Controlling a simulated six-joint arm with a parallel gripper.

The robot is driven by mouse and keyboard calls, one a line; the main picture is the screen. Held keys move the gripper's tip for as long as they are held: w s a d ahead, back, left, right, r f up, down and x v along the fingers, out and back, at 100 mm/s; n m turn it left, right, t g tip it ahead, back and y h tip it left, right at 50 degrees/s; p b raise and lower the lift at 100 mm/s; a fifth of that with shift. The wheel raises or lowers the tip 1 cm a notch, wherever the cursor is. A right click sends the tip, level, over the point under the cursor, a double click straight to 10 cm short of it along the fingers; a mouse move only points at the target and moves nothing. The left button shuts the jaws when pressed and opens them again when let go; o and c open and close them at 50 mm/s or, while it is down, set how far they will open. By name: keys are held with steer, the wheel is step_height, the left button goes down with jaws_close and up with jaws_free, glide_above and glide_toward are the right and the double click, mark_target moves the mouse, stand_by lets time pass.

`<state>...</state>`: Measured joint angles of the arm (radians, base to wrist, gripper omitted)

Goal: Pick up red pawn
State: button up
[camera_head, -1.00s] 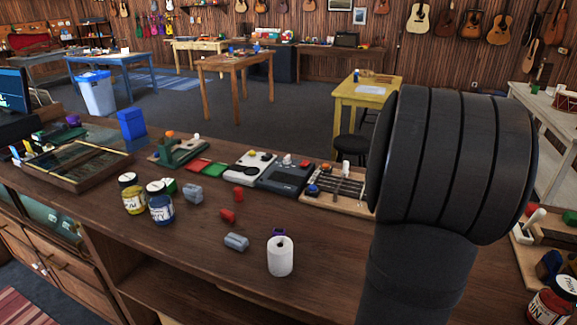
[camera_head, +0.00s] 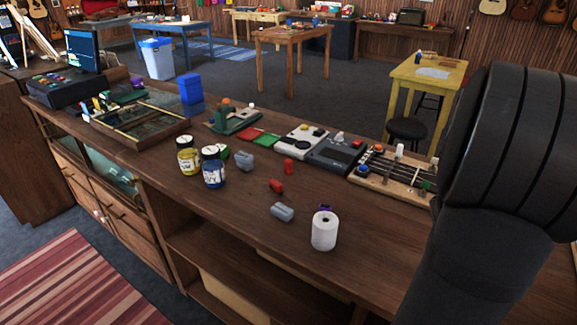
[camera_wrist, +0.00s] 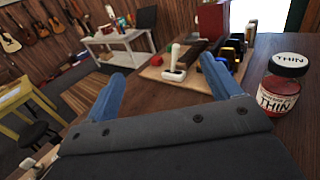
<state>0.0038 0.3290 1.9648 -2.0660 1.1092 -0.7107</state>
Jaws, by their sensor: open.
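Two small red pieces are on the wooden counter (camera_head: 200,200) in the head view. One red piece (camera_head: 288,166) stands upright near the dark grey box. The other red piece (camera_head: 276,185) is nearer and looks as if it lies on its side. They are too small to tell for certain which is the red pawn. My gripper (camera_wrist: 162,70) shows in the wrist view with two blue fingers wide apart and nothing between them. It faces another part of the shop, away from the red pieces. My arm fills the right of the head view, and its gripper is outside that view.
Near the red pieces are grey cylinders (camera_head: 282,211), a white roll (camera_head: 324,231), a blue-labelled jar (camera_head: 213,168) and a yellow-labelled jar (camera_head: 188,156). Behind are a dark grey box (camera_head: 336,154) and a fretted board (camera_head: 392,175). A red jar (camera_wrist: 281,88) stands right of my fingers.

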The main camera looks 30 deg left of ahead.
steer(key=c, duration=0.8)
steer(key=shift+o, duration=0.2)
